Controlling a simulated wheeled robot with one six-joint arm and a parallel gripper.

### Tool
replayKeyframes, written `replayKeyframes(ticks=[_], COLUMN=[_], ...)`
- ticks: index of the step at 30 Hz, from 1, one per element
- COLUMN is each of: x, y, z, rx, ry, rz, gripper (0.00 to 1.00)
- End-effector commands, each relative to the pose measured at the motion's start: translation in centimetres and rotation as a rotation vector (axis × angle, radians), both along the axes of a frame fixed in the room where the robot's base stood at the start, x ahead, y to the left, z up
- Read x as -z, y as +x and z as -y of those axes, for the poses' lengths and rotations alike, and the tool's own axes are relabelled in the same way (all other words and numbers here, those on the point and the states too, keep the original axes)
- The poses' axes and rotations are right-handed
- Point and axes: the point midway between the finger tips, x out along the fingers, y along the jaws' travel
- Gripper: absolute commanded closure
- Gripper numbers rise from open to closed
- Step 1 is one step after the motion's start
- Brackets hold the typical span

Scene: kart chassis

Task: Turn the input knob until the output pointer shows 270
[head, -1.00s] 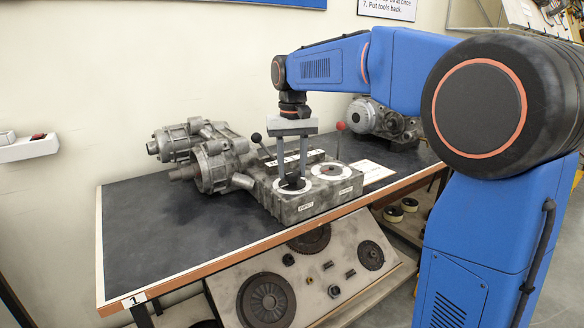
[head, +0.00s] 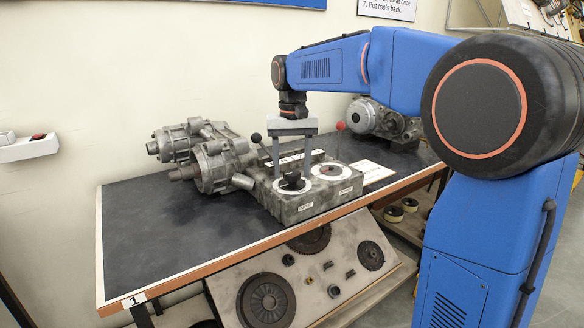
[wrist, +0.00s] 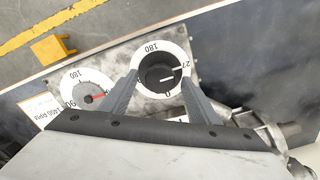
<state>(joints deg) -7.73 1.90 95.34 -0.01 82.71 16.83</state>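The grey gearbox (head: 322,203) has two white dials on top. The input knob (wrist: 152,72) is black with a white mark pointing right, towards the side marked 27. The output dial (head: 331,172) also shows in the wrist view, where its red pointer (wrist: 97,97) points right. The number there is hidden by my finger. My gripper (wrist: 161,78) reaches down over the input dial (head: 303,188), its fingers apart on either side of the knob. They look open, with a gap around it.
A black-ball lever (head: 256,138) and a red-ball lever (head: 341,127) stand by the gearbox. Metal housings (head: 212,165) lie to the left and another housing (head: 373,116) behind right. The left of the dark bench top (head: 165,240) is clear.

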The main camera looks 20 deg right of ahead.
Motion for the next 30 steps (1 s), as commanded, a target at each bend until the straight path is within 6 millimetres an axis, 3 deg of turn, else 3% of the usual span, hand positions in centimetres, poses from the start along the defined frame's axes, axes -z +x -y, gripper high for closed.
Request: replayKeyframes(ticks=[5,11,30], x=[-0.2,-2.5,-14.8], y=[0.0,0.0,0.1], z=[0.0,0.0,0.0], rx=[0.0,0.0,0.0], ry=[0.0,0.0,0.0], rz=[0.0,0.001,0.002], gripper=[0.44,0.44,0.44])
